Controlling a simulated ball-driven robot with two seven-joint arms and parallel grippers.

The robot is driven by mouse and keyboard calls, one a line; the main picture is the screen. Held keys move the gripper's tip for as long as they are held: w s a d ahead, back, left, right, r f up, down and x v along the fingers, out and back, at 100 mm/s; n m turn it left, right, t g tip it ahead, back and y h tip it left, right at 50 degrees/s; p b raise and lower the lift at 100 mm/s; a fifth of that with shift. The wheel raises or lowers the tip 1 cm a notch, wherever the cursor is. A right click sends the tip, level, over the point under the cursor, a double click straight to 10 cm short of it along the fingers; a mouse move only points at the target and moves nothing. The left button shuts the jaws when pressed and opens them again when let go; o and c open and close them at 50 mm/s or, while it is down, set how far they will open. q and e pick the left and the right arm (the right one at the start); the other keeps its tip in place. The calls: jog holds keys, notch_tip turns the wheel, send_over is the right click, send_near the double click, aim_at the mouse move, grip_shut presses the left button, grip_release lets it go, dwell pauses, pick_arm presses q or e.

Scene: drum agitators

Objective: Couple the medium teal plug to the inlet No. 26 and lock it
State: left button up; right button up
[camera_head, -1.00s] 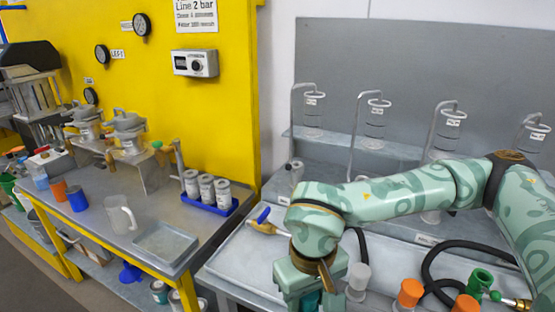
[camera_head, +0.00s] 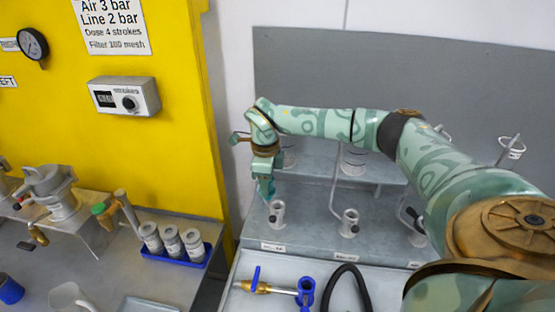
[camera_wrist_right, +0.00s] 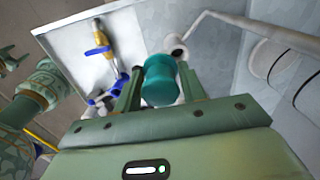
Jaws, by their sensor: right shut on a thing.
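The teal plug (camera_head: 266,188) is in my right gripper (camera_head: 265,178), just above the leftmost grey inlet (camera_head: 276,214) on the bench. In the right wrist view the teal plug (camera_wrist_right: 160,82) sits between the two green fingers of the right gripper (camera_wrist_right: 160,88). The pale round inlet (camera_wrist_right: 175,46) shows just beyond the plug, and I cannot tell whether they touch. Labels in front of the inlets are too small to read, so No. 26 cannot be confirmed.
Another inlet (camera_head: 348,222) stands to the right. A blue and brass fitting (camera_head: 306,290) and a black hose (camera_head: 347,285) lie on the front tray. A blue tray (camera_head: 178,256) with grey canisters is on the left bench. A yellow panel stands behind it.

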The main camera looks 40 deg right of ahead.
pick_arm(q)
jog(key=f+b, duration=0.1)
jog(key=b, duration=0.1)
jog(key=d+f+b, duration=0.1)
jog(key=f+b, duration=0.1)
jog(key=shift+d, duration=0.2)
pick_arm(e)
jog(key=d+f+m, duration=0.3)
jog(key=d+f, duration=0.1)
jog(key=shift+f, duration=0.25)
pick_arm(q)
jog(key=shift+a+r, duration=0.1)
jog(key=shift+a, duration=0.05)
pick_arm(e)
jog(key=shift+w+r, duration=0.1)
pick_arm(q)
jog(key=shift+r, duration=0.15)
pick_arm(e)
jog(key=shift+f, duration=0.35)
pick_arm(q)
jog(key=shift+w, duration=0.1)
pick_arm(e)
jog(key=shift+p, duration=0.5)
pick_arm(q)
jog(key=shift+r, duration=0.25)
pick_arm(e)
jog(key=shift+f, duration=0.1)
jog(key=shift+f, duration=0.15)
